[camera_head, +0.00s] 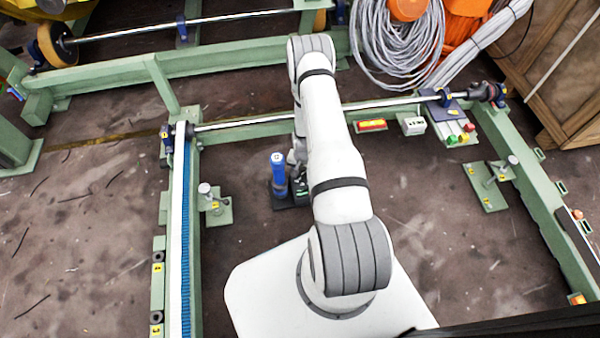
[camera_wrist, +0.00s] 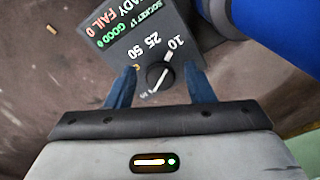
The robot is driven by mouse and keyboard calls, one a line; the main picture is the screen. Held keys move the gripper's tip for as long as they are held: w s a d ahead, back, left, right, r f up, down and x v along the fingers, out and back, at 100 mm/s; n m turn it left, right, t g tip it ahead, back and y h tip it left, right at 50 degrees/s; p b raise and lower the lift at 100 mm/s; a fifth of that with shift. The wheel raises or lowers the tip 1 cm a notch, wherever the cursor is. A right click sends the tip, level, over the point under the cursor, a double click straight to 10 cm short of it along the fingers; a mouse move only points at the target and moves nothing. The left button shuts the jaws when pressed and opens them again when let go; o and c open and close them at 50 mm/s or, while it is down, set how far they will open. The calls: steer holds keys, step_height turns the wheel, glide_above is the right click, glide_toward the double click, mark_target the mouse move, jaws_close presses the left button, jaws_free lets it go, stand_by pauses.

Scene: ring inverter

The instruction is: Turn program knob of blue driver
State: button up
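The blue driver (camera_head: 278,170) stands upright on a dark base left of my arm in the head view. Its blue body (camera_wrist: 285,30) fills the upper right of the wrist view. The dark panel (camera_wrist: 172,22) beside it carries READY, FAIL and GOOD labels and the numbers 10, 25 and 50. The round black program knob (camera_wrist: 158,75) has a light pointer mark and sits at the panel's near edge. My gripper (camera_wrist: 160,68) is open. Its two blue fingers appear on either side of the knob, with gaps visible. Whether they are down at knob height is unclear.
A green frame (camera_head: 183,230) with a blue-toothed rail stands left. A steel shaft (camera_head: 310,113) crosses behind my arm. Coiled grey cables (camera_head: 400,45) and a wooden crate (camera_head: 550,70) are at the back right.

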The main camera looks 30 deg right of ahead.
mark_target(303, 174)
steer(key=shift+o, duration=0.2)
step_height(303, 174, up, 8)
steer(key=p, duration=0.3)
steer(key=shift+f, duration=0.15)
